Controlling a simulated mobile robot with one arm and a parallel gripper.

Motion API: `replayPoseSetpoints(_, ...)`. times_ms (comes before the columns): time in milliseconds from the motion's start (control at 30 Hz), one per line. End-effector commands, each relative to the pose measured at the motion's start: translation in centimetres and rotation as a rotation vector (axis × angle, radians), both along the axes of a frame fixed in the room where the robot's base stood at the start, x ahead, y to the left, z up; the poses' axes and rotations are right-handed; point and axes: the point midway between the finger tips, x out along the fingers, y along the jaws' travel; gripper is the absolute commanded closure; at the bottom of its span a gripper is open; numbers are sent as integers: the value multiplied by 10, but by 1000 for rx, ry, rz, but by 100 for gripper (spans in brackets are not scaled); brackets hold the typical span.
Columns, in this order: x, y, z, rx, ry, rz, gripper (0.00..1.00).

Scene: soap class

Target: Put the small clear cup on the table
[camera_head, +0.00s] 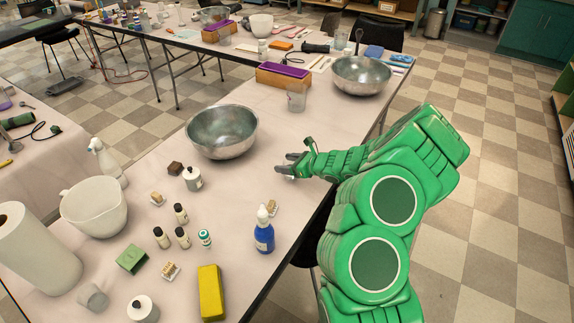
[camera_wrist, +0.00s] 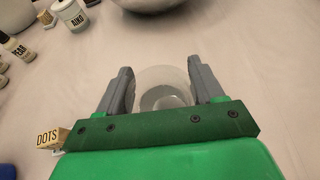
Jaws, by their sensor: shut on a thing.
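My gripper (camera_head: 287,166) reaches in from the right over the near edge of the table (camera_head: 262,122), just right of a metal bowl. In the wrist view, the two grey fingers of my gripper (camera_wrist: 161,72) stand either side of the small clear cup (camera_wrist: 163,82) and are shut on it. The cup is see-through and round, and its lower part is hidden behind the green palm. In the head view I cannot make out the cup at the fingers. I cannot tell whether it touches the table.
The metal bowl (camera_head: 222,132) is left of my gripper. Another clear cup (camera_head: 92,296) is at lower left. Bare tabletop lies beyond the metal bowl.

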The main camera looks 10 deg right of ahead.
Motion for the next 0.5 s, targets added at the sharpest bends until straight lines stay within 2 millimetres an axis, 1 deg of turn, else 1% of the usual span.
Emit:
replayPoseSetpoints(33, 0, 0, -4, 0, 2, 1, 66)
replayPoseSetpoints(100, 0, 1, -7, 0, 0, 1, 66)
replayPoseSetpoints(500, 0, 1, -9, 1, -2, 1, 66)
